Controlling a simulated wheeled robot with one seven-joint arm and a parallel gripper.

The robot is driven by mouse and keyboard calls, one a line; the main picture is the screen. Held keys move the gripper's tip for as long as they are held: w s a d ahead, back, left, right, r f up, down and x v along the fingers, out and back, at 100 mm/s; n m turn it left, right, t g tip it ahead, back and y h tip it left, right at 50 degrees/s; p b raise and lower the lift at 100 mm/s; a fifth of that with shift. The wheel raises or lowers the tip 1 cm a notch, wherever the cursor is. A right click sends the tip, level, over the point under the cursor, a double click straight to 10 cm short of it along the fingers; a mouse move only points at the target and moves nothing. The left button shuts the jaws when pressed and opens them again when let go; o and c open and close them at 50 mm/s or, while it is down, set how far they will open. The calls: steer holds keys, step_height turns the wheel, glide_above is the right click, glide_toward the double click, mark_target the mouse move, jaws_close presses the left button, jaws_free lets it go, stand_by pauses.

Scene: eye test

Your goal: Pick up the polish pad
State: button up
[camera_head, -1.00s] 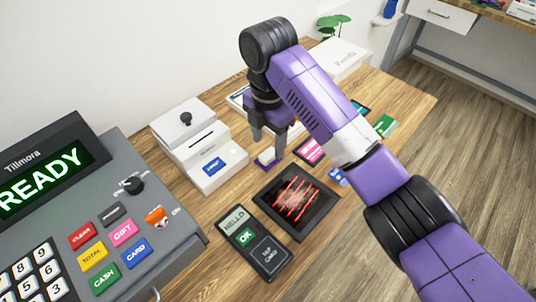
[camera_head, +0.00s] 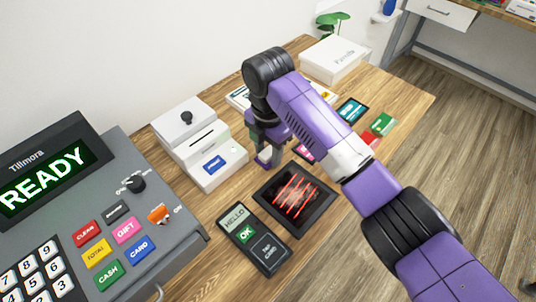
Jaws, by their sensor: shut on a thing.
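The polish pad (camera_head: 263,158), a small purple and white block, shows at the fingertips of my gripper (camera_head: 269,162). My gripper points down over the wooden counter, between the white card-slot box and the black scanner plate, and is shut on the pad. The fingers hide part of the pad. I cannot tell whether its underside is clear of the counter.
A white slotted box (camera_head: 200,145) stands left of my gripper. A scanner plate with red lines (camera_head: 294,197) and a card terminal (camera_head: 254,239) lie in front. A large grey till (camera_head: 115,225) fills the left. Cards, a tablet (camera_head: 352,110) and a white box (camera_head: 334,60) lie behind.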

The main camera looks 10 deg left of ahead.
mark_target(268, 152)
step_height(268, 152, up, 20)
steer(key=p, duration=0.1)
steer(key=shift+p, duration=0.4)
stand_by(0.3)
